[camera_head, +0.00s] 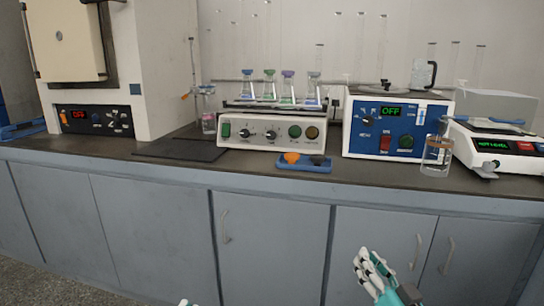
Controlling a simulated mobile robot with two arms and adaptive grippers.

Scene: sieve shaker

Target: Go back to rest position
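My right gripper (364,262), white and black with a teal wrist, is in the lower right of the head view. It appears in front of the grey cabinet doors, below the bench top and apart from the things on it. No object shows in it. Its fingers overlap from this angle, so its opening is unclear. Only a small white tip of my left gripper (187,303) shows at the bottom edge, and the rest is out of frame.
The dark bench top (390,179) carries a shaker (270,132) with several flasks, a blue tray (305,167), a blue-fronted device (397,130) reading OFF, a glass beaker (436,156) near the front edge, and a balance (497,145). An oven (90,75) stands left. Cabinets (270,240) run below.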

